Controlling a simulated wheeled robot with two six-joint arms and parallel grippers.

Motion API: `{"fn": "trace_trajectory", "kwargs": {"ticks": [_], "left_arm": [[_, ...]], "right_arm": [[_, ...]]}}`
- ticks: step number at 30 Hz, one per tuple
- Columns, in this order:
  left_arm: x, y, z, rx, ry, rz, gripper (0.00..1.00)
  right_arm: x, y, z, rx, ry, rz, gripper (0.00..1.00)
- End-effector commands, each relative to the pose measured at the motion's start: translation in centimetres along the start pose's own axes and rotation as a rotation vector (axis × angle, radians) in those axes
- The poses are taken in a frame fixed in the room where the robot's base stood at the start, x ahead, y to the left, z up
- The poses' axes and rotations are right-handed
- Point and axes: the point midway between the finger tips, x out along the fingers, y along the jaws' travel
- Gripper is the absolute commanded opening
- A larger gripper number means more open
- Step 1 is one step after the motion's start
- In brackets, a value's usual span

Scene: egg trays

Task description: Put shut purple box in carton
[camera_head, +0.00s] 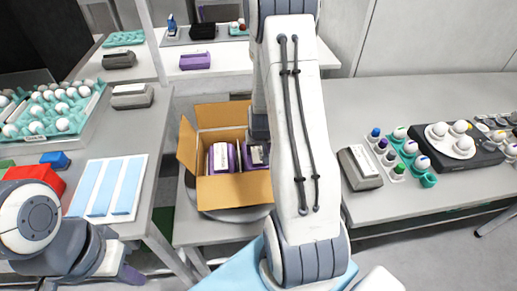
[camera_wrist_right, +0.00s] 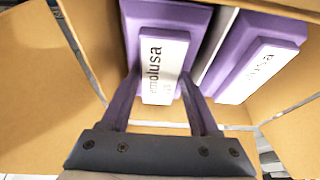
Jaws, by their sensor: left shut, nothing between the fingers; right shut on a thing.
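The open cardboard carton (camera_head: 232,190) stands on a round grey stand in the middle of the head view, flaps spread. Two purple boxes with white labels are inside its walls, side by side. My right gripper (camera_wrist_right: 160,85) is shut on one purple box (camera_wrist_right: 165,18), shown in the right wrist view; in the head view this box (camera_head: 256,156) is partly hidden by my arm. The other purple box (camera_wrist_right: 262,62) is beside it, also seen in the head view (camera_head: 221,158). I cannot tell whether the held box touches the carton floor. My left gripper (camera_head: 131,273) is shut and empty at lower left.
Another purple box (camera_head: 195,61) lies on the back table. Grey boxes (camera_head: 132,96) (camera_head: 360,168) lie on the side tables. An egg tray (camera_head: 50,112) and blue-striped mat (camera_head: 108,190) are left; egg holders (camera_head: 411,155) are right. Carton flaps surround my right gripper.

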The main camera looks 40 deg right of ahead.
Motion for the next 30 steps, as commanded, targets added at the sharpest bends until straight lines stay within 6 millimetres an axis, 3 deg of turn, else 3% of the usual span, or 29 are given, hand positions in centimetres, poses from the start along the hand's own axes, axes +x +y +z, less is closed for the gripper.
{"fn": "trace_trajectory", "kwargs": {"ticks": [19,20,21,22,30], "left_arm": [[0.83,-0.06,0.04,0.0,0.0,0.0,0.0],[0.75,-0.05,0.04,0.0,0.0,0.0,0.0],[0.74,-0.05,0.04,0.0,0.0,0.0,0.0],[0.74,-0.05,0.04,0.0,0.0,0.0,0.0],[0.76,-0.06,0.04,0.0,0.0,0.0,0.0]], "right_arm": [[0.91,-0.01,0.29,0.0,0.003,0.0,0.13],[0.84,-0.02,0.26,0.0,0.003,0.0,0.73],[0.82,-0.02,0.26,0.0,0.003,0.0,0.88],[0.83,-0.02,0.26,0.0,0.002,0.0,0.97],[0.87,-0.02,0.42,0.0,-0.002,0.0,0.97]]}}
